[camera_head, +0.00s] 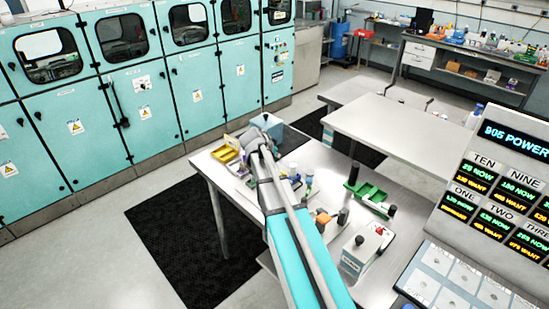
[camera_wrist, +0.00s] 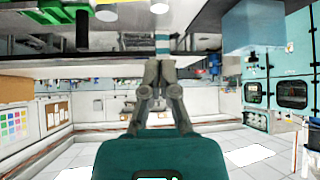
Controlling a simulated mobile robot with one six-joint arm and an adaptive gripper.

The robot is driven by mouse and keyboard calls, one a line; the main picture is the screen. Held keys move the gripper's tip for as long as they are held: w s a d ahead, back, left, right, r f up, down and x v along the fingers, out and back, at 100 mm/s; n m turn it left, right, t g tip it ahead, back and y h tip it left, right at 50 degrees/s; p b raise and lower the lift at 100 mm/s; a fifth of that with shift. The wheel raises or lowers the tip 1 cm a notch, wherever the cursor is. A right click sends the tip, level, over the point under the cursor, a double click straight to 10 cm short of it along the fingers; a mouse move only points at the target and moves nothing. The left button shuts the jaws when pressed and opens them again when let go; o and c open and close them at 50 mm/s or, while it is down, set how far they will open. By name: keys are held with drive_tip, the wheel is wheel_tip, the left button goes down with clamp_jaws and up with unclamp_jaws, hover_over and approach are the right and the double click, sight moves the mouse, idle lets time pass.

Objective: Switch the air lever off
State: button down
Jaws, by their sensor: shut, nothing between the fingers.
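I cannot pick out the air lever for certain in either view. A long black handle (camera_head: 119,106) stands upright on the front of the teal cabinets in the head view. A small white switch panel (camera_head: 143,84) is beside it. In the wrist view my gripper (camera_wrist: 160,66) is shut and empty, its fingertips together close to the table's edge. In the head view my arm reaches over the table and hides much of what lies under it, and the gripper's fingertips are not clear there.
A steel table (camera_head: 234,187) carries several small modules, including a green tray (camera_head: 372,196), a yellow bin (camera_head: 226,153) and a white box (camera_head: 362,247). A blue box (camera_head: 268,124) stands at its far end. A display panel (camera_head: 495,185) is at right. Floor before the cabinets is clear.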

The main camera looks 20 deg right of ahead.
drive_tip(key=b+x, duration=0.6)
drive_tip(key=x, duration=0.2)
drive_tip(key=shift+s+a+f, duration=0.2)
drive_tip(key=shift+s+a, duration=0.3)
drive_tip(key=shift+a, duration=0.35)
drive_tip(key=shift+s+a+f, duration=0.2)
drive_tip(key=shift+s+a, duration=0.35)
drive_tip(key=shift+a, duration=0.35)
drive_tip(key=shift+a, duration=0.2)
drive_tip(key=shift+d, duration=0.1)
drive_tip(key=shift+n, duration=0.3)
